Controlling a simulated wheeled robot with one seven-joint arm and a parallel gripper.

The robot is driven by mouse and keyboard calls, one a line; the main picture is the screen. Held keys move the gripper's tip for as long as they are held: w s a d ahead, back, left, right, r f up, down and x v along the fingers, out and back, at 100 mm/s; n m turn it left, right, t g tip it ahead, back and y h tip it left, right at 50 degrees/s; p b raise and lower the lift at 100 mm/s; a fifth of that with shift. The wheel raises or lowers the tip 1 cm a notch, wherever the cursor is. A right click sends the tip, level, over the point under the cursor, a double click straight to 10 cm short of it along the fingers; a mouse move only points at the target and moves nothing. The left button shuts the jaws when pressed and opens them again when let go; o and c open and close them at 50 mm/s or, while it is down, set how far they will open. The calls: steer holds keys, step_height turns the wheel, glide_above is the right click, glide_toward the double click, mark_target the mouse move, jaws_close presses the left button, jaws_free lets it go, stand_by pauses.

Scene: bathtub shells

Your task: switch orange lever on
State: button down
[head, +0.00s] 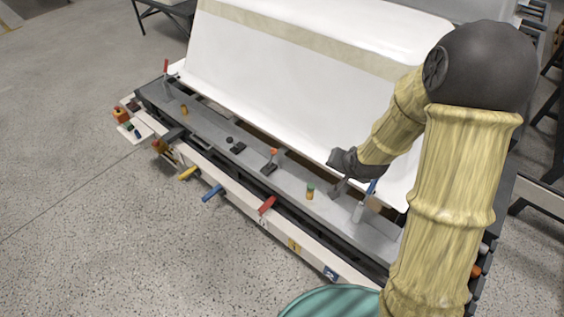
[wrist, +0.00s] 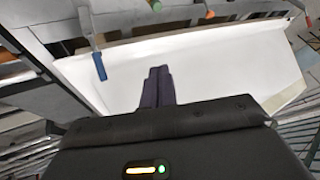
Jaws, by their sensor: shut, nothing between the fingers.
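The orange lever (head: 273,153) has an orange knob on a short stem over a black base and stands on the grey rail in front of the white shell, near the middle of the head view. My gripper (head: 338,189) is to its right and apart from it, near the rail and the shell's lower edge. In the wrist view my gripper's fingers (wrist: 158,86) are together and empty, with the white shell behind them. An orange knob (wrist: 155,5) shows at the top edge there; I cannot tell if it is the orange lever's.
A blue lever (head: 371,187) stands close to my gripper's right; it also shows in the wrist view (wrist: 98,65). Red (head: 267,205) and blue (head: 212,193) handles stick out in front. The floor at left is clear.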

steer(key=w+a+f+m+t+y+b, duration=0.2)
steer(key=w+a+f+m+b, duration=0.1)
steer(key=f, duration=0.5)
steer(key=w+a+f+m+t+y+b, duration=0.1)
steer(key=w+a+f+m+t+b, duration=0.2)
steer(key=f+b, duration=0.3)
steer(key=w+a+f+m+t+y+b, duration=0.2)
steer(key=w+a+f+m+t+b, duration=0.1)
steer(key=f, duration=0.7)
steer(key=shift+w+a+f+m+y+b, duration=0.35)
steer(key=shift+w+a+m+b, duration=0.35)
steer(key=shift+w+m+b, duration=0.4)
steer(key=shift+s, duration=0.1)
steer(key=shift+f, duration=0.1)
